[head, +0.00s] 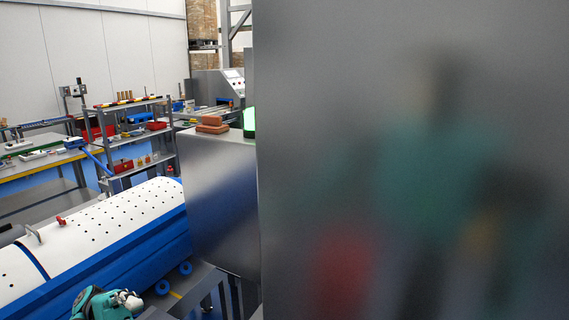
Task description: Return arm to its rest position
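Neither of my grippers shows clearly in the head view. A teal and white part of what looks like my own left arm shows at the bottom left edge. No fingers can be made out on it. My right arm is not in view. The right half of the view is filled by a large grey metal panel (400,60) with a blurred teal, red and dark reflection in it.
A white perforated tub carrier (100,225) with blue sides and wheels stands at the left. A metal cabinet (222,200) with orange-brown blocks (212,125) on top stands beside the panel. Shelves (125,135) and a workbench (35,165) stand behind.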

